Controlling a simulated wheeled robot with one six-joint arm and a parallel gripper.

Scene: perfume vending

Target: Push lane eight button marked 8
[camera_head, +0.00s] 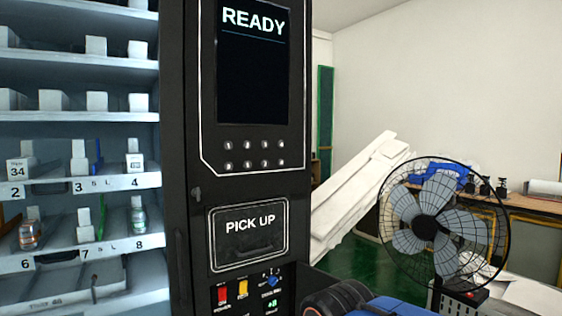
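The vending machine's black panel (198,120) stands upright in the middle of the view. Its dark screen (252,75) reads READY. Below the screen are two rows of small round buttons. The button at the right end of the lower row (281,162) sits where an 8 would fall in order, but its mark is too small to read. On the left, the lane label 8 (139,244) shows on a shelf edge, with a small bottle (138,221) behind it. My gripper is not in view, so its opening and its distance from the buttons cannot be seen.
Below the buttons are a PICK UP flap (250,240) and red and yellow switches (222,295). A caged fan (426,228) stands at the right, before a wooden counter (530,203). White leaning boards (350,195) stand just right of the machine.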

